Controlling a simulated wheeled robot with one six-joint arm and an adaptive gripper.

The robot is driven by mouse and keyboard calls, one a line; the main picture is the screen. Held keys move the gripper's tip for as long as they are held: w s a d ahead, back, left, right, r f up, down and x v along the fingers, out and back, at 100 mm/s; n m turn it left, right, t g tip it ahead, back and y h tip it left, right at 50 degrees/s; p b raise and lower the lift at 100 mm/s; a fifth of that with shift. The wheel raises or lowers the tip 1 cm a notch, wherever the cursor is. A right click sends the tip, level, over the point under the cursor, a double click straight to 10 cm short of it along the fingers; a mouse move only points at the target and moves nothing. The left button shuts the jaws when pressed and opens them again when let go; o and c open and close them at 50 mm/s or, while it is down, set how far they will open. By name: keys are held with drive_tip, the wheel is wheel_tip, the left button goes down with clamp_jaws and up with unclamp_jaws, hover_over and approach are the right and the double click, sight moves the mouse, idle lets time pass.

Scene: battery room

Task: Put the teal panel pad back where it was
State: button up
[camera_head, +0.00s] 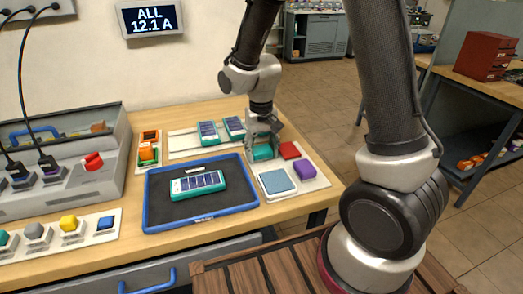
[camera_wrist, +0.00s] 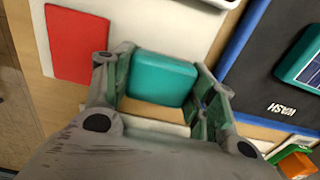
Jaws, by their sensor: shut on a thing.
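The teal pad (camera_head: 262,153) is a small rounded block at the right of the table. My gripper (camera_head: 262,146) is shut on it; the wrist view shows the teal pad (camera_wrist: 163,78) between the two fingers (camera_wrist: 160,90). The pad is over or beside the far-left part of a white board (camera_head: 312,182), left of a flat red square (camera_head: 290,150). In the wrist view the red square (camera_wrist: 75,45) lies flat on the board. I cannot tell whether the pad touches what is beneath it.
A purple pad (camera_head: 303,167) and a pale blue square (camera_head: 278,182) are on the white board. A blue-rimmed black tray (camera_head: 150,215) holds a teal-framed solar panel (camera_head: 197,184). An orange-and-green stack (camera_head: 149,148) is left.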

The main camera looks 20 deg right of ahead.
sight(261, 148)
drive_tip(key=shift+f, duration=0.15)
drive_tip(key=o, duration=1)
wheel_tip(261, 148, up, 12)
drive_tip(key=s+d+r+t, duration=0.1)
drive_tip(key=s+d+r, duration=0.2)
drive_tip(key=s+d, duration=0.2)
drive_tip(key=s+d+r+t, duration=0.2)
drive_tip(key=s+d+r, duration=0.2)
drive_tip(key=s, duration=0.3)
drive_tip(key=s+d+r+t, duration=0.1)
drive_tip(key=s+d+r, duration=0.2)
drive_tip(key=s+d, duration=0.2)
drive_tip(key=shift+s+d+r, duration=0.2)
drive_tip(key=shift+s, duration=0.35)
drive_tip(key=shift+s+d+r, duration=0.15)
drive_tip(key=shift+s+d, duration=0.05)
drive_tip(key=shift+s, duration=0.3)
